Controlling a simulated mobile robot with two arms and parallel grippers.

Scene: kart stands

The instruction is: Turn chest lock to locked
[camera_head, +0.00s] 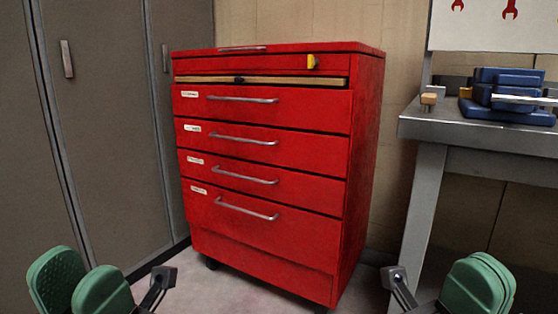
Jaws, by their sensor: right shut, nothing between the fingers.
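The red tool chest (262,230) stands upright in the middle of the head view. A small yellow knob (312,61), which looks like the chest lock, is on the right part of its top front panel. Its exact turn is too small to tell. My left gripper (77,284) is at the bottom left, with its green finger pads apart and nothing between them. My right gripper (478,285) is at the bottom right, shut and empty. Both grippers are low in front of the chest, well apart from the knob.
The chest has several drawers with silver handles, and a wooden strip (290,80) shows below the top panel. Grey lockers (105,130) stand at the left. A metal workbench (435,126) with a blue vise (507,92) is at the right. Floor is clear before the chest.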

